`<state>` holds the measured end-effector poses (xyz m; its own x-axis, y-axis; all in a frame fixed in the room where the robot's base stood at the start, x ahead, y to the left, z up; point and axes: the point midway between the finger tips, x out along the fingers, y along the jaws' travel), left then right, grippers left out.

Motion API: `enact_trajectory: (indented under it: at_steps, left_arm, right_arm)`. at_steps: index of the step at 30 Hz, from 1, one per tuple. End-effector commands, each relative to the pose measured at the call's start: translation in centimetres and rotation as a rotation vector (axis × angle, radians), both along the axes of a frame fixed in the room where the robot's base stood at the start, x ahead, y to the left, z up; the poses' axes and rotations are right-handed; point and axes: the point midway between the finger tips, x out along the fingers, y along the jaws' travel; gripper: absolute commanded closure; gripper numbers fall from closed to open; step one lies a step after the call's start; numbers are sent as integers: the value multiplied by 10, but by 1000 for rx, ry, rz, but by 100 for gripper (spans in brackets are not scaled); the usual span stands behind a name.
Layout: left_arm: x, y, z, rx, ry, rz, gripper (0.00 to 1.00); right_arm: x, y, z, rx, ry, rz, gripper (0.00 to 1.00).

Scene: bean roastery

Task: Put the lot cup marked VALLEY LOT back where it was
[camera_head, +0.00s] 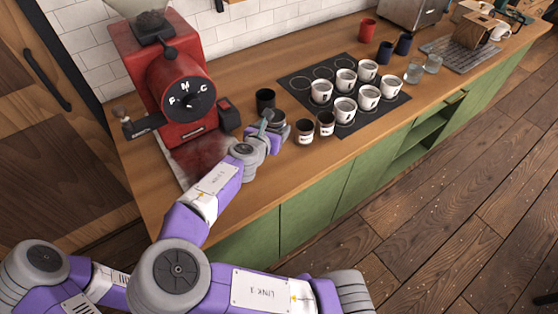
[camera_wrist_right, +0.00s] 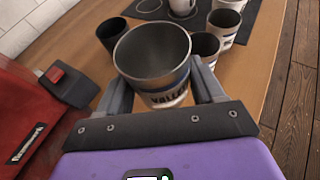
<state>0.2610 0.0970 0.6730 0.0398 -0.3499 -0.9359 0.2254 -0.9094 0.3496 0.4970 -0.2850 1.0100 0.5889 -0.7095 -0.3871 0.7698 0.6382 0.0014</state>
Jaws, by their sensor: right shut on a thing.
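The lot cup (camera_wrist_right: 156,62), white with a dark band and a label whose visible part reads VALLEY, is held upright between the fingers of my right gripper (camera_wrist_right: 165,88) in the wrist view. Its metal-grey inside looks empty. In the head view my right gripper (camera_head: 270,126) is over the wooden counter beside the red grinder, largely covering the cup. The black mat (camera_head: 300,83) with printed circles lies to the right. Several white cups (camera_head: 345,108) stand on it, and circles at its back left are bare. My left gripper is not in view.
A plain black cup (camera_head: 265,98) stands just behind the held cup. The red grinder (camera_head: 172,85) is close on the left. A red cup (camera_head: 367,31) stands farther back.

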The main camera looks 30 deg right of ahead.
Motion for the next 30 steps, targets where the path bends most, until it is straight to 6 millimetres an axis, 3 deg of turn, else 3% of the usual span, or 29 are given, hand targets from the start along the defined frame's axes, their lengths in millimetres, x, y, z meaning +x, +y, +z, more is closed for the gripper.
enact_trajectory:
  at_steps: [7, 15, 30]
  left_arm:
    - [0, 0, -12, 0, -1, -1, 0]
    - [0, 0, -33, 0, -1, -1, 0]
    - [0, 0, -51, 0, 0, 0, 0]
  right_arm:
    - [-10, -8, 2, -1, 3, -107, 66]
    - [-11, -9, -47, -3, 5, -114, 66]
    - [-11, -9, -94, -1, 5, -112, 66]
